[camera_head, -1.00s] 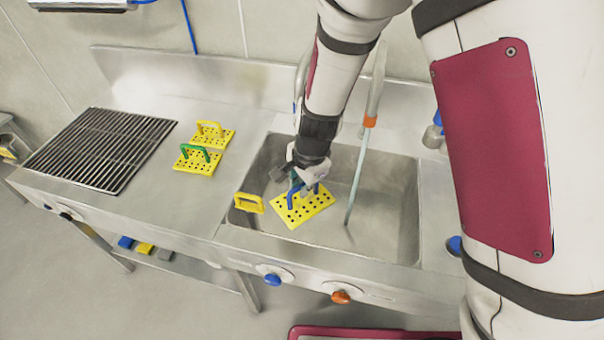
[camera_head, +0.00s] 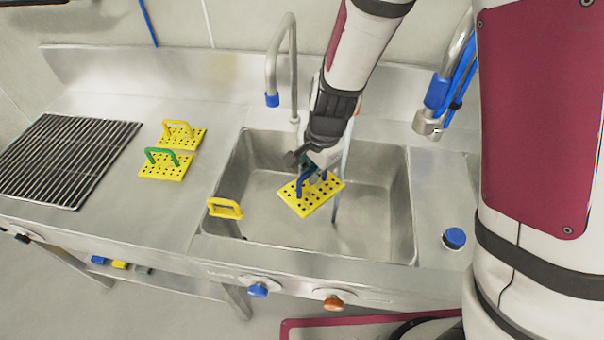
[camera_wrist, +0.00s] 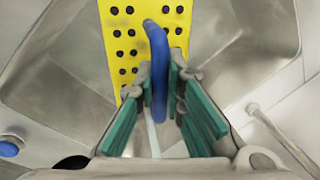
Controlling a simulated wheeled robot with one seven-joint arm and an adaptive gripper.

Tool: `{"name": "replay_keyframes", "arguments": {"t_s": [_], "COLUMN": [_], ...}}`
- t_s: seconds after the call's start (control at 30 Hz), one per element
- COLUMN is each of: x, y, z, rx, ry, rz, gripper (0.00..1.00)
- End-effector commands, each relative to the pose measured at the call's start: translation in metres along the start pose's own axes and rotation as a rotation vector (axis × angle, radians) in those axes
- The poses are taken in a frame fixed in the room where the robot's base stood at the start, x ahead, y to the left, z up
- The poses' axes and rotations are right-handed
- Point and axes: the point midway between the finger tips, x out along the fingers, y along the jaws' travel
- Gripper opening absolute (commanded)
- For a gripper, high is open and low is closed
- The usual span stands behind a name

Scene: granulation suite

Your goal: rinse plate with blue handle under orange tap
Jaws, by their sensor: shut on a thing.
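My gripper (camera_head: 318,170) is shut on the blue handle (camera_head: 303,186) of a yellow perforated plate (camera_head: 322,197), held tilted over the sink basin (camera_head: 385,215). In the wrist view the blue handle (camera_wrist: 157,75) sits between my green finger pads, with the plate (camera_wrist: 122,42) beyond. A pale water stream (camera_head: 346,160) falls into the basin at the plate's right edge; I cannot tell whether it touches the plate. The orange tap's outlet is mostly hidden behind my arm. An orange knob (camera_head: 334,304) is on the sink front.
A blue-tipped tap (camera_head: 272,99) stands behind the sink. Plates with green (camera_head: 165,169) and yellow (camera_head: 185,138) handles lie on the left counter near a dark rack (camera_head: 62,160). A blue-marked spray nozzle (camera_head: 432,110) hangs right.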

Motion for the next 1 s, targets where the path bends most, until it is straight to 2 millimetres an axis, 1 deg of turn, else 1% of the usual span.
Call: {"name": "replay_keyframes", "arguments": {"t_s": [0.03, 0.53, 0.77, 1.0], "x": [0.003, 0.009, 0.010, 0.010], "y": [-0.001, 0.003, 0.004, 0.004], "z": [-0.007, -0.047, -0.056, -0.058], "rx": [0.002, 0.001, 0.000, -0.001], "ry": [0.001, 0.001, 0.001, 0.001], "rz": [-0.002, -0.001, -0.001, -0.001], "gripper": [0.00, 0.00, 0.00, 0.00]}}
